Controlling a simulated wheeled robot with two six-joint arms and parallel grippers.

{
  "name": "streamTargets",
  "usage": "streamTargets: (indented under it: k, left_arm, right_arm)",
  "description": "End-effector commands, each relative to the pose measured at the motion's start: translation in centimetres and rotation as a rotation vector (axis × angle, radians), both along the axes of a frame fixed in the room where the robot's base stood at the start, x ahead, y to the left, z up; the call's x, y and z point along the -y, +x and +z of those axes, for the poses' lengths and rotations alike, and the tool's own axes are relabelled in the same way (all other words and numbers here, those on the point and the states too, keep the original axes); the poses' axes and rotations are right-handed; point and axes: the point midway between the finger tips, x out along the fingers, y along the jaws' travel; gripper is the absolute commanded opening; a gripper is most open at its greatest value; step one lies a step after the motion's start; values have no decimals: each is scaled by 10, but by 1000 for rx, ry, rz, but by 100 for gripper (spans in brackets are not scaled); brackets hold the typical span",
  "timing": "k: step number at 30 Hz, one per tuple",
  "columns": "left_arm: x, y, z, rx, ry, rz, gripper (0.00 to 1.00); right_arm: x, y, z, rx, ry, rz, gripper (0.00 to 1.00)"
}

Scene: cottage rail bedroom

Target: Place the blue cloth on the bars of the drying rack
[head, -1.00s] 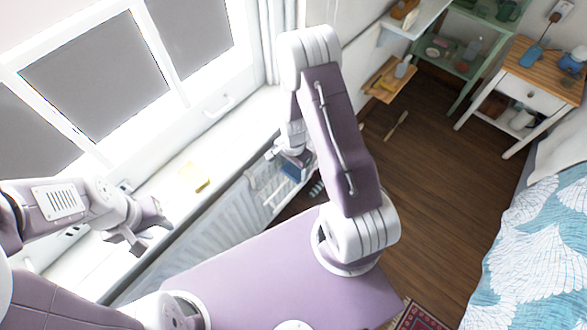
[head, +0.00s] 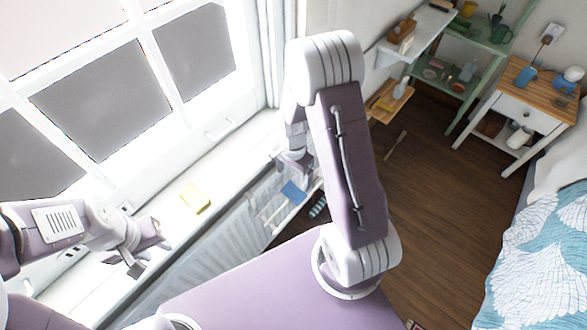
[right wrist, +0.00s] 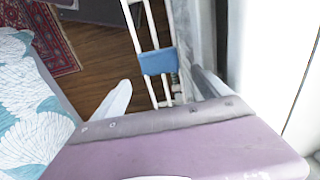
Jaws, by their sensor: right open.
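The blue cloth (head: 293,192) hangs over a bar of the white drying rack (head: 283,213), beside the radiator. My left gripper (head: 148,255) is open and empty over the window sill, away from the rack.
A yellow cloth or sponge (head: 195,197) lies on the window sill (head: 222,165). The radiator (head: 215,245) is below the sill. A bed (head: 540,250) is at the right, with a small white table (head: 530,95) behind it. The wooden floor between is largely clear.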

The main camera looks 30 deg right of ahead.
Motion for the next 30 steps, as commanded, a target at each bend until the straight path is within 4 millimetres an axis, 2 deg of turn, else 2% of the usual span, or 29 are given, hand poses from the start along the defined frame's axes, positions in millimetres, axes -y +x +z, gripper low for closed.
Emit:
streamTargets:
  k: [3,6,13,16,19,21,24,27,30]
  left_arm:
    - [0,0,3,0,0,0,36]
    - [0,0,4,0,0,0,36]
    - [0,0,4,0,0,0,36]
    - [0,0,4,0,0,0,36]
    - [0,0,4,0,0,0,36]
    - [0,0,4,0,0,0,36]
    - [0,0,4,0,0,0,36]
    - [0,0,4,0,0,0,36]
    - [0,0,4,0,0,0,36]
  right_arm:
    - [0,1,20,3,0,0,86]
    - [0,0,29,1,-1,0,86]
    - [-2,-2,36,2,0,28,86]
    - [-13,-15,57,26,-2,243,86]
    - [-30,-41,84,60,-12,606,86]
    - [-39,-60,96,79,-22,835,86]
    - [-46,-78,105,95,-37,1061,86]
    - [-49,-85,108,101,-42,1151,86]
    - [-49,-86,108,99,-41,1159,86]
